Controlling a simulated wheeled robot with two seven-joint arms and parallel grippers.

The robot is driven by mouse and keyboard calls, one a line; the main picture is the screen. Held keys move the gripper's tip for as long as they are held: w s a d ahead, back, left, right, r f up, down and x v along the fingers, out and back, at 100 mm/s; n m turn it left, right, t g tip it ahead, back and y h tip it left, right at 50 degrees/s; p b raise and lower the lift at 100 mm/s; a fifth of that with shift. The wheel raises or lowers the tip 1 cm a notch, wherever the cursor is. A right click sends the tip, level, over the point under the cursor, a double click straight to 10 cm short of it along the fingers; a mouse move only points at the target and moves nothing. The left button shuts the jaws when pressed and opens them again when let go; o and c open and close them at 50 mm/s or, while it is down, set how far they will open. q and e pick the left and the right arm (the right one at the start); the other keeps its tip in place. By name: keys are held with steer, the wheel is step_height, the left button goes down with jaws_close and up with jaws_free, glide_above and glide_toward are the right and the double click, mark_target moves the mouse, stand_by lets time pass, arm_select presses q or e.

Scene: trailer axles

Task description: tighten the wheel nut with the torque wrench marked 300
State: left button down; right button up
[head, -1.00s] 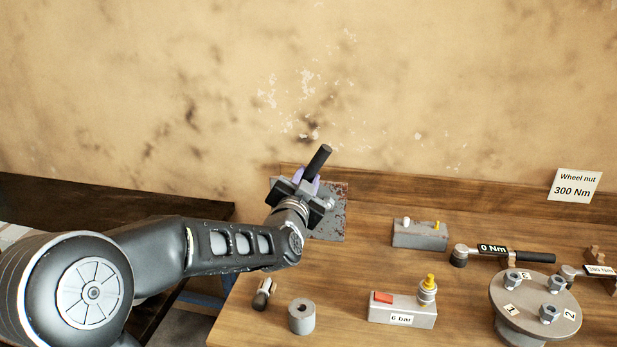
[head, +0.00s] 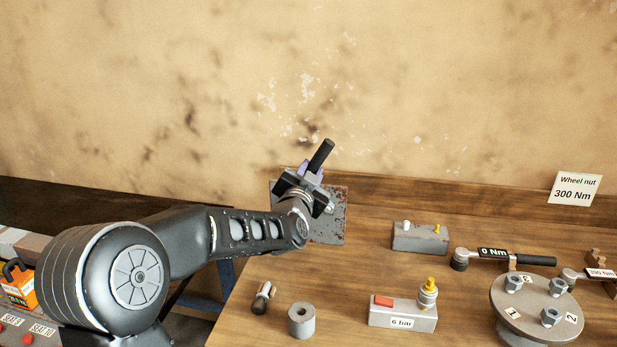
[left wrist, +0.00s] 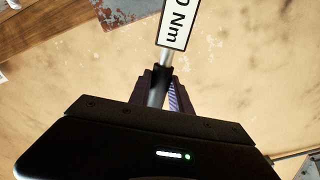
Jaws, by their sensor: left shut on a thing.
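My left gripper (head: 308,180) is shut on a torque wrench (head: 321,155), its dark handle pointing up above the back of the bench. In the left wrist view, its shaft (left wrist: 158,90) and white label (left wrist: 178,22) show; the label is cut off, with "0 Nm" readable. A wrench marked "0 Nm" (head: 492,252) lies on stands on the bench. The round hub (head: 510,310) carries several nuts (head: 549,317) beside number tags. My right gripper is out of view.
A sign (head: 574,188) reads "Wheel nut 300 Nm". A grey block (head: 420,237), a "6 bar" block (head: 400,314), a grey ring (head: 301,320) and a small cylindrical part (head: 263,297) stand on the bench. An orange item (head: 20,288) is at far left.

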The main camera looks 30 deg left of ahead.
arm_select(q)
steer(key=shift+w+a+r, duration=0.15)
steer(key=shift+w+a, duration=0.05)
steer(key=shift+w, duration=0.25)
steer(key=shift+x, duration=1.2)
stand_by(0.9)
steer(key=shift+d, duration=0.1)
steer(key=w+d+f+m, duration=0.1)
steer(key=d+f+m, duration=0.3)
steer(key=shift+w+d, duration=0.3)
stand_by(2.6)
steer(key=shift+f, duration=0.15)
steer(key=shift+s, duration=0.1)
